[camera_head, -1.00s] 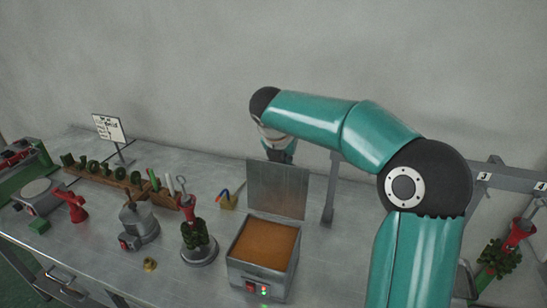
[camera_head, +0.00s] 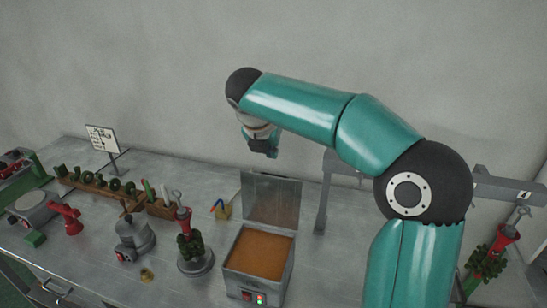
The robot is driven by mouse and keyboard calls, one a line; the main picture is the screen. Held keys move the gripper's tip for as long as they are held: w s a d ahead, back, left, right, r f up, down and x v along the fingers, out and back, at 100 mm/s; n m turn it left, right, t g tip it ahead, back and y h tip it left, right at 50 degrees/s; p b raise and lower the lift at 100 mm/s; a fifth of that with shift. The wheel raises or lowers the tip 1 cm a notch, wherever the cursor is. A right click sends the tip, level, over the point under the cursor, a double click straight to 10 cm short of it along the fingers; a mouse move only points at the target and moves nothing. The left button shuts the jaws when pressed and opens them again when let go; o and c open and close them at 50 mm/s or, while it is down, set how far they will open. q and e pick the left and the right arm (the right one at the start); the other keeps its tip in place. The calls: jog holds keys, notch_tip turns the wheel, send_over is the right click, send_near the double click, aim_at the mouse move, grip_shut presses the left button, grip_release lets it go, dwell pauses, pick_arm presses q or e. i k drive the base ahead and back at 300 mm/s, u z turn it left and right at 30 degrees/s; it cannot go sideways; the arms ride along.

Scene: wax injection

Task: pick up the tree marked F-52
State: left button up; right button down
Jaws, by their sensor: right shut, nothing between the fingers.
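A wax tree (camera_head: 190,246) with dark green pieces and a red top stands upright on a round grey base on the bench. Another green tree (camera_head: 487,262) with a red top hangs at the far right, below the grey rail. No F-52 mark can be read on either tree. My right gripper (camera_head: 264,150) is shut and empty, in the air above and behind the wax pot. It is apart from both trees. My left gripper is out of view.
A wax pot (camera_head: 232,284) with brown contents and a raised lid (camera_head: 271,198) stands mid-bench. Left are a wooden rack (camera_head: 99,187) of green pieces, a sign (camera_head: 102,138), a grey pot (camera_head: 134,239) and a red clamp (camera_head: 68,217). A numbered rail (camera_head: 505,186) runs at right.

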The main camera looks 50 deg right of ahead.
aim_at(190, 242)
jog(key=k, duration=1)
